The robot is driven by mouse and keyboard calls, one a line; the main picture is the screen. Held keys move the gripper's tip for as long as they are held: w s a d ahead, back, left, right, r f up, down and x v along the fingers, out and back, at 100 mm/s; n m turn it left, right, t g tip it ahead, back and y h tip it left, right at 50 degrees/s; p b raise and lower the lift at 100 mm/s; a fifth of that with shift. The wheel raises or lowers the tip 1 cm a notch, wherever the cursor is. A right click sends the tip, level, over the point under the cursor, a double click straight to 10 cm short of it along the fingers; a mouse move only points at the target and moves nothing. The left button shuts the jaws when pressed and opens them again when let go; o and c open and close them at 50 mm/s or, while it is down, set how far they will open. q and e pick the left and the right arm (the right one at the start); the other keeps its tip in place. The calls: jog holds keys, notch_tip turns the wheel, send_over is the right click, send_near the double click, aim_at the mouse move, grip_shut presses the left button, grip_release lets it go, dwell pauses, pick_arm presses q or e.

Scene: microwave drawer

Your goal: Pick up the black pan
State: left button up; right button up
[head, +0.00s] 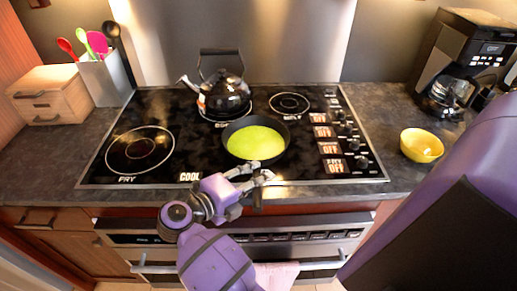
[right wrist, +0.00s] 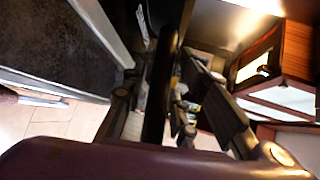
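The black pan (head: 285,157) sits on the front middle burner of the cooktop, with a flat yellow-green surface inside it. Its handle side faces me and is mostly hidden by my right gripper (head: 262,178), which is at the cooktop's front edge, just in front of the pan. In the right wrist view, a dark bar that looks like the pan handle (right wrist: 160,85) runs between the spread fingers of my right gripper (right wrist: 172,108). Gaps show on both sides of the bar. My left gripper is not in view.
A dark kettle (head: 224,96) stands behind the pan. A yellow bowl (head: 421,146) and a coffee maker (head: 462,62) are on the right counter. A utensil holder (head: 105,82) and a wooden box (head: 50,95) stand left. A pink towel (head: 275,277) hangs at the oven front.

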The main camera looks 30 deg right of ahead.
jog(key=shift+w+d+f, duration=0.1)
jog(key=shift+d, duration=0.3)
jog(key=shift+a, duration=0.3)
jog(key=shift+c, duration=0.9)
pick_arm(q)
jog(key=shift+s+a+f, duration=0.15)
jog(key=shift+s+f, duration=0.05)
pick_arm(e)
grip_shut()
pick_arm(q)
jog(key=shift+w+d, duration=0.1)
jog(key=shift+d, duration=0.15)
